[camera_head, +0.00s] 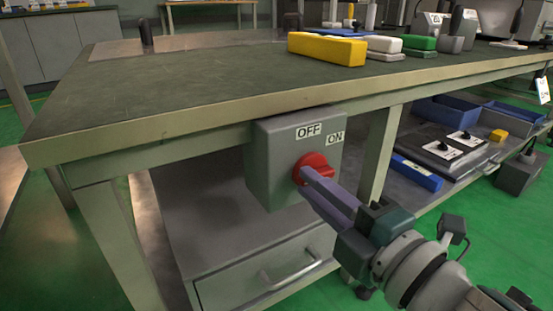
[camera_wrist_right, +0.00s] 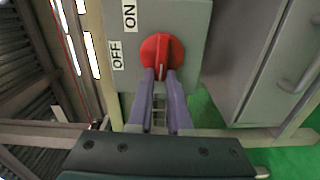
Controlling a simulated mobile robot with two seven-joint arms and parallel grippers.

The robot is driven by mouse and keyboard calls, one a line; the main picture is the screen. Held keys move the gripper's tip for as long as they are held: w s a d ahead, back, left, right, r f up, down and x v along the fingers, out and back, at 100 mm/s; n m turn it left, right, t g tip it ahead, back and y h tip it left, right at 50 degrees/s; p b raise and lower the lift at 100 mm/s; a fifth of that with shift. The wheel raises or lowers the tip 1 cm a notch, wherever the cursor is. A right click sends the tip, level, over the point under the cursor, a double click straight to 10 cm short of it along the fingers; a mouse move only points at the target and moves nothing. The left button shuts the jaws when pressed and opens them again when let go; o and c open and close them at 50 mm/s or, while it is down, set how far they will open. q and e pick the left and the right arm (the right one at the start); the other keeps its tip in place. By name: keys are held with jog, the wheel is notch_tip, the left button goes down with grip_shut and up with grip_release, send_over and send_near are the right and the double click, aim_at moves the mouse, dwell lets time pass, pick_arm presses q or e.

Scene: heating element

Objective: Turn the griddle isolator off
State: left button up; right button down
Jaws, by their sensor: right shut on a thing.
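The isolator is a grey box (camera_head: 268,165) fixed under the front edge of the bench. Its OFF label (camera_head: 308,131) is above a red rotary knob (camera_head: 311,164), and its ON label (camera_head: 335,138) is up and to the right. My right gripper (camera_head: 306,178) is shut on the knob's raised grip. In the right wrist view, its two purple fingers (camera_wrist_right: 161,78) lie either side of the red knob's (camera_wrist_right: 162,50) lower part. A small white mark shows on the grip, but I cannot tell which label the knob points to. My left gripper is out of view.
The bench top (camera_head: 170,85) is above the isolator, with yellow (camera_head: 327,48), white and green blocks on it. A drawer (camera_head: 270,275) is below. The lower shelf at right holds blue trays (camera_head: 447,112) and a blue block (camera_head: 416,172). Bench legs stand either side.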

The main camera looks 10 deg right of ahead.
jog(key=shift+n, duration=0.4)
jog(key=c, duration=0.8)
grip_release()
jog(key=shift+c, duration=0.2)
jog(key=shift+s, duration=0.1)
jog(key=p+v, duration=0.3)
jog(key=v, duration=0.6)
jog(key=shift+s+d, duration=0.15)
jog(key=shift+s, duration=0.2)
